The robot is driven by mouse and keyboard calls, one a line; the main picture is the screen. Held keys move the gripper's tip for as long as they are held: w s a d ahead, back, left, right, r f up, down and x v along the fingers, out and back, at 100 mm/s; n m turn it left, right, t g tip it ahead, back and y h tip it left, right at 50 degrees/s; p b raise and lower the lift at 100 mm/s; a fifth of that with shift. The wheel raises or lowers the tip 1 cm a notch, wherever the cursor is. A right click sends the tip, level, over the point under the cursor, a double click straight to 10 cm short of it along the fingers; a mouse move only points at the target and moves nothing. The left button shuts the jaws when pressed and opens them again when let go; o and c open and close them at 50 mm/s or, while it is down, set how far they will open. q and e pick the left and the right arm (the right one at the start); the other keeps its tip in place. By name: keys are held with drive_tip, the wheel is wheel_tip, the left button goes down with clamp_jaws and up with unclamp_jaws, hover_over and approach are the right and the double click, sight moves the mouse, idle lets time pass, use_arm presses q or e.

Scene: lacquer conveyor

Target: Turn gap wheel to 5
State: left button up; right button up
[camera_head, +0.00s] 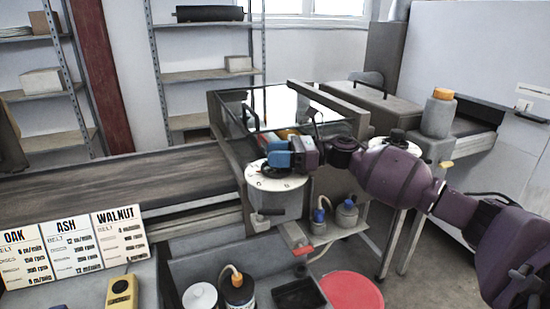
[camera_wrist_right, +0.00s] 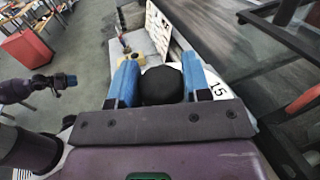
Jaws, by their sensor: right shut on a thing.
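The gap wheel is a white numbered dial (camera_head: 277,183) with a black knob, on the front of the machine over the conveyor. My right gripper (camera_head: 283,155) comes in from the right with its blue fingers over the dial's top. In the right wrist view its fingers are shut on the black knob (camera_wrist_right: 162,86), one on each side. The dial (camera_wrist_right: 222,92) shows beside the right finger, with a figure that looks like a 5 or 15. The gripper hides the pointer and most figures. My left gripper (camera_wrist_right: 64,80) is small at the left of the wrist view, away from the wheel.
A second white dial with a dark knob (camera_head: 397,139) sits further right. The conveyor belt (camera_head: 120,185) runs left, empty. Cards for oak, ash and walnut (camera_head: 75,245) stand at front left. Bottles and a red lid (camera_head: 350,292) are below.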

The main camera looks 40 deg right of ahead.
idle(0.3)
drive_tip(key=o, duration=0.9)
drive_tip(key=v, duration=1.1)
drive_tip(key=shift+a, duration=0.1)
